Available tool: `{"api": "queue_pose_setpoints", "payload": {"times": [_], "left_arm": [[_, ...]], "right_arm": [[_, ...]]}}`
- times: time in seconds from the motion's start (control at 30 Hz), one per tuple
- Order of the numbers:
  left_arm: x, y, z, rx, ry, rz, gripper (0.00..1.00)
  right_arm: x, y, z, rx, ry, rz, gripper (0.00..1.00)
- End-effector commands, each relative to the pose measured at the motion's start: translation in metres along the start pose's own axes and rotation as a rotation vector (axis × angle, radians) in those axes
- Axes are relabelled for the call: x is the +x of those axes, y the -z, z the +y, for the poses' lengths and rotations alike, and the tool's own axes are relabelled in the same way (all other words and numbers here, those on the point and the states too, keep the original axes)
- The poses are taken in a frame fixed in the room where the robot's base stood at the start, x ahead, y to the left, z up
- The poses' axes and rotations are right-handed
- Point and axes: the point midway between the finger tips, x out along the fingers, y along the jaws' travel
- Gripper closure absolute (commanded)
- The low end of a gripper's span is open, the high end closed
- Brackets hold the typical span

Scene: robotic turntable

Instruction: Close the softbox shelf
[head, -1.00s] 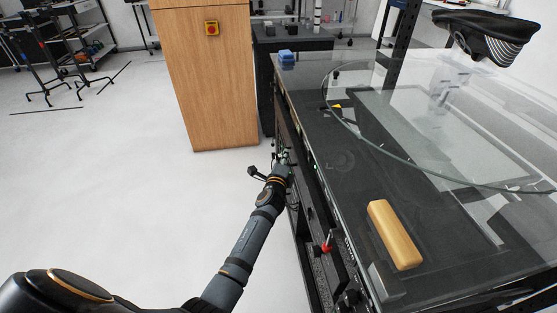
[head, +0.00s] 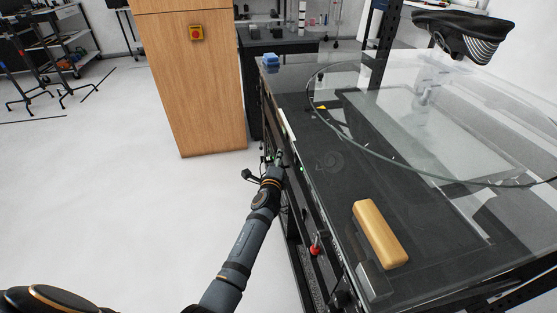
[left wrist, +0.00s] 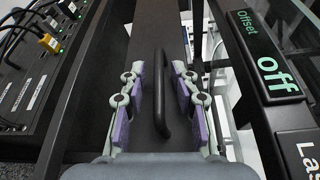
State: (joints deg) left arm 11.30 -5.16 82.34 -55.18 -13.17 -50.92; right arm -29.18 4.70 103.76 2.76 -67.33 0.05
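The softbox shelf front (left wrist: 140,40) is a dark panel with a black bar handle (left wrist: 160,95), in the middle of the left wrist view. My left gripper (left wrist: 158,72) has its two purple-padded fingers apart, one on each side of the handle. Gaps show between pads and handle, so it is not clamped. In the head view my left gripper (head: 277,160) is at the left side of the black turntable bench (head: 330,160). There the shelf is mostly hidden by the gripper and bench edge, and how far out it stands is unclear. My right gripper is not in view.
A yellow block (head: 380,233) lies on the bench top, beside a round glass plate (head: 420,125). A red-tipped lever (head: 315,248) is on the bench side. A wooden cabinet (head: 195,90) stands behind. Plugged cables (left wrist: 45,40) are left of the handle.

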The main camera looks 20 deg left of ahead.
Motion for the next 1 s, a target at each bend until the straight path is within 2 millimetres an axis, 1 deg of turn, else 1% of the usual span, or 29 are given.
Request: {"api": "queue_pose_setpoints", "payload": {"times": [0.13,0.23,0.5,0.6,0.73,1.0], "left_arm": [[0.000,0.000,-0.001,0.000,0.001,0.000,0.68],[-0.008,0.001,0.001,-0.002,-0.001,0.000,0.68],[-0.058,0.001,0.001,-0.004,-0.002,0.000,0.68],[-0.070,0.001,0.001,-0.002,-0.001,0.001,0.68],[-0.075,0.001,0.000,-0.001,0.000,0.000,0.68],[-0.075,0.001,0.000,0.000,0.000,0.000,0.68]], "right_arm": [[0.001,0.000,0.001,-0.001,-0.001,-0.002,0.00],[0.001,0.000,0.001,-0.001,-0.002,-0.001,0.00],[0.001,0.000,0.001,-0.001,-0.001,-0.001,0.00],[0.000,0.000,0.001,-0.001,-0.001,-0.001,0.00],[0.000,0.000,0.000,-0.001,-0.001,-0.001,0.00],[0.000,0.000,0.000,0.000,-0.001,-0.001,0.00]]}}
